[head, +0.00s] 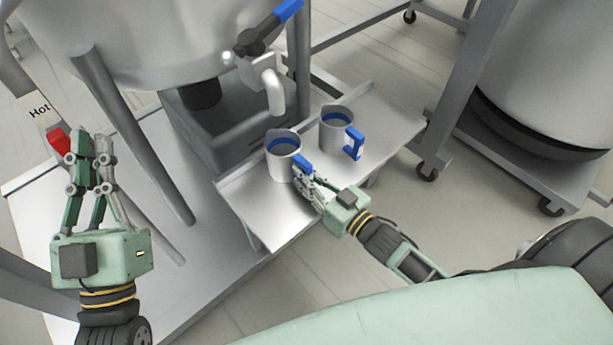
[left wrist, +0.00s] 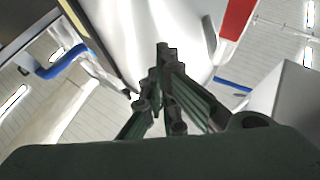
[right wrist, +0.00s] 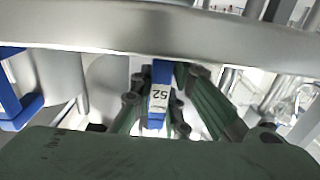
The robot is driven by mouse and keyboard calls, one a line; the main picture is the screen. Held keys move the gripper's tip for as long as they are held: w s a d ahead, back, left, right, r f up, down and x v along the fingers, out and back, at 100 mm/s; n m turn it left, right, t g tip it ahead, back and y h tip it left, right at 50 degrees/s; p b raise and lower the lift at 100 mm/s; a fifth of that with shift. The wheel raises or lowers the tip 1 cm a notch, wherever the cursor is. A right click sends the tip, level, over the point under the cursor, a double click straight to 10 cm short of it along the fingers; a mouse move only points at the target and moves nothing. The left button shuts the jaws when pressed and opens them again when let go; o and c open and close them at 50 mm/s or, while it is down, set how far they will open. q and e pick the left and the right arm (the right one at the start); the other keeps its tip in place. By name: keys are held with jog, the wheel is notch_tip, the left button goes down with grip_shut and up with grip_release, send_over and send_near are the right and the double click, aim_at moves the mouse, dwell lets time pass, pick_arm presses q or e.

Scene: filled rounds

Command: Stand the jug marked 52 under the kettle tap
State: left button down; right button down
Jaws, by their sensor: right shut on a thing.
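The jug marked 52 (head: 284,165) is a grey metal jug with a blue handle, on the metal shelf (head: 262,215) in the head view. The number shows on its handle (right wrist: 159,97) in the right wrist view. My right gripper (head: 308,182) is shut on that handle. The kettle tap (head: 273,90) has a bent spout, a little behind and above the jug's mouth in the head view. I cannot tell whether the jug touches the shelf. My left gripper (head: 91,140) is shut and empty, at the left, away from the jugs.
A second grey jug (head: 335,131) with a blue handle stands close by, to the right on the shelf. The big kettle (head: 140,40) and its legs fill the upper left.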

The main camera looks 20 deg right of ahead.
jog(key=c, duration=1.7)
grip_release()
